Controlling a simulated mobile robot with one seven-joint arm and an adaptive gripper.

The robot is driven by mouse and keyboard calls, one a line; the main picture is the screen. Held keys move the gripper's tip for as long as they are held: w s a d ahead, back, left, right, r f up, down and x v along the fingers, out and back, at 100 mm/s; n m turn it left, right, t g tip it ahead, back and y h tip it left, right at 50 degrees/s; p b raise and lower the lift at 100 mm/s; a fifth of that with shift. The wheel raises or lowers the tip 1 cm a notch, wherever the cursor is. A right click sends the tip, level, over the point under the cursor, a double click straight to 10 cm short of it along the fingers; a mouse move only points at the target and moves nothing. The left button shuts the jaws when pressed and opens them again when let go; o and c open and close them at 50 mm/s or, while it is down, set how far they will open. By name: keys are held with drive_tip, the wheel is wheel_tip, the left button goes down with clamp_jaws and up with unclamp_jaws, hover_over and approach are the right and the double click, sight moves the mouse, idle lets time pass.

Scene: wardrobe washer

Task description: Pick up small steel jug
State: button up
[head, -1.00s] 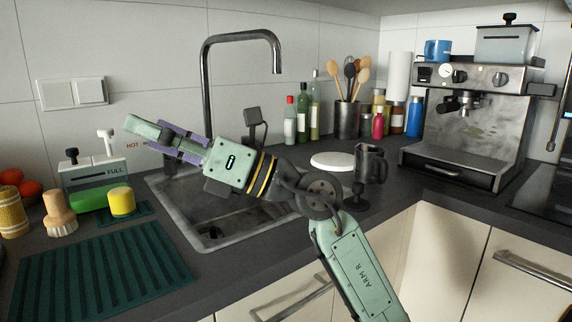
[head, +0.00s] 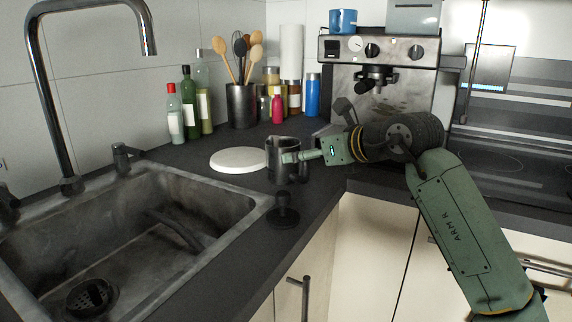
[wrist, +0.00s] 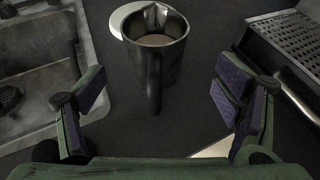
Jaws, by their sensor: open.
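The small steel jug (head: 272,160) stands upright on the dark counter near its front edge, right of the sink. In the wrist view the jug (wrist: 152,50) is ahead of my gripper, between the lines of the two fingers, with its handle turned towards me and something pale inside. My gripper (head: 290,158) overlaps the jug's right side in the head view. In the wrist view my gripper (wrist: 156,104) is open and its fingers stand wide apart, with a gap to the jug on each side.
A white round plate (head: 240,159) lies just behind the jug. A black tamper (head: 284,212) stands in front of it. The sink (head: 130,225) is to the left, the espresso machine (head: 425,100) behind right. Bottles and a utensil holder (head: 241,106) line the wall.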

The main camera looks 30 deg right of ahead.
sight(290, 164)
drive_tip(key=shift+x, duration=1.25)
drive_tip(key=x, duration=0.2)
drive_tip(key=p+x, duration=0.1)
drive_tip(key=x, duration=0.2)
drive_tip(key=shift+w+a+f+p, duration=0.1)
drive_tip(key=shift+a+f+p, duration=0.25)
drive_tip(key=shift+f, duration=0.1)
drive_tip(key=shift+c, duration=0.5)
drive_tip(key=c, duration=1.3)
drive_tip(key=shift+r, duration=0.15)
